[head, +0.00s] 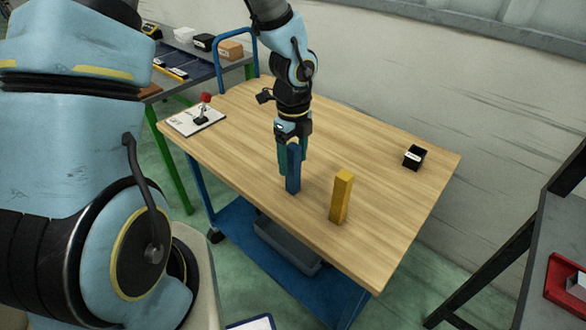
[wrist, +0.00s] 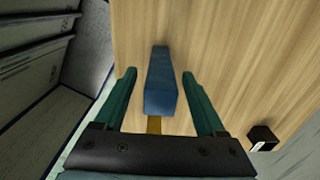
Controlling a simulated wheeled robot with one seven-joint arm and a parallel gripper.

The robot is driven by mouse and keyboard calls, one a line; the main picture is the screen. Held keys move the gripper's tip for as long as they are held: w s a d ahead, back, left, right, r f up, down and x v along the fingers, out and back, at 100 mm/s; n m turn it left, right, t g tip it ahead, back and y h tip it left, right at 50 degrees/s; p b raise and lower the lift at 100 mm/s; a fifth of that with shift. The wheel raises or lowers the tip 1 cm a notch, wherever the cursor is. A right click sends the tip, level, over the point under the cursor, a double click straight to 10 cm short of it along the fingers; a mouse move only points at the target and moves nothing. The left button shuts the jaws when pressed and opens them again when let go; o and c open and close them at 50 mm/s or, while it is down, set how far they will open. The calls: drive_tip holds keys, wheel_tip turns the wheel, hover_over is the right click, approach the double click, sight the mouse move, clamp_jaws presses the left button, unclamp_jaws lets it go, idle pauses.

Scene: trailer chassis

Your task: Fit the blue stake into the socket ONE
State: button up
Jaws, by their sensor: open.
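The blue stake (head: 293,180) stands upright on the wooden table, near its front edge. My gripper (head: 292,163) points down over it, with its teal fingers open on either side. In the wrist view the blue stake (wrist: 160,82) lies between the two fingers of my gripper (wrist: 159,75), with a visible gap on each side. A small black open-topped box (head: 414,157) with a white label stands at the right of the table; it looks like a socket, but its label is too small to read. It also shows in the wrist view (wrist: 262,137).
A yellow stake (head: 341,197) stands upright just right of the blue one. A white board with a red-knobbed lever (head: 201,115) lies at the table's left end. The wooden tabletop (head: 375,140) is clear between the stakes and the black box.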

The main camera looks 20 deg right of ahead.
drive_tip(key=shift+c, duration=0.2)
clamp_jaws()
idle(0.3)
